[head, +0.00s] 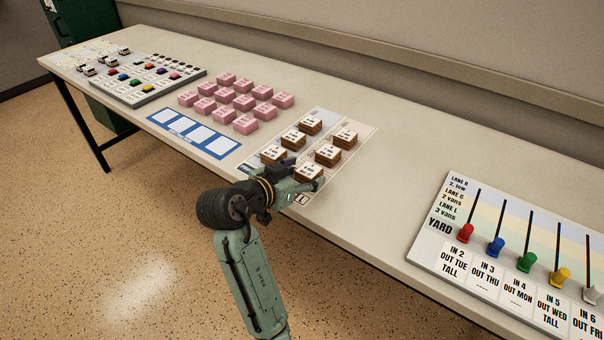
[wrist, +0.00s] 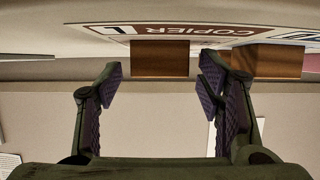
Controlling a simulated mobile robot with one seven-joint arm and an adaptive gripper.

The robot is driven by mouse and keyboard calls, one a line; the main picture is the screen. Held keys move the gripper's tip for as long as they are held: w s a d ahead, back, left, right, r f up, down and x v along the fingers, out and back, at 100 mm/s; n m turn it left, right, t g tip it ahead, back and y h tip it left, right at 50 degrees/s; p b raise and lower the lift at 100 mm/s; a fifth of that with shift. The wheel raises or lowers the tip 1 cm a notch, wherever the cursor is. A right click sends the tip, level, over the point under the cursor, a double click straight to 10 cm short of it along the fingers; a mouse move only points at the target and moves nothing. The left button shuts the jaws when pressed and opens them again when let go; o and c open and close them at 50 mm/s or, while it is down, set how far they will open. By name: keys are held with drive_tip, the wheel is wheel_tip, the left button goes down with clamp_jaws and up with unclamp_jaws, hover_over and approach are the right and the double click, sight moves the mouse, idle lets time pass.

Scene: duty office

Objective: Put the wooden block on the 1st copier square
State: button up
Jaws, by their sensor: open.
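Several wooden blocks with white printed tops stand in two rows on a light two-part sheet (head: 362,132). The nearest wooden block (head: 308,173) is at the front end of the right row. My gripper (head: 303,180) is at that front end, low over the table edge. In the wrist view my gripper (wrist: 158,84) is open and empty. A wooden block (wrist: 160,58) shows beyond the gap between its fingers, and another block (wrist: 265,62) is to the right. A label reading COPIER (wrist: 175,30) appears upside down there. I cannot tell which square is the 1st copier square.
A blue strip with white squares (head: 195,133) lies left of the blocks, with pink blocks (head: 240,102) behind it. A board with small pieces (head: 150,82) is farther left. A yard board with coloured knobs (head: 520,250) is at right. The table between is clear.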

drive_tip(key=shift+r, duration=0.25)
drive_tip(key=b+v, duration=0.1)
drive_tip(key=v, duration=1.1)
drive_tip(key=shift+b, duration=0.3)
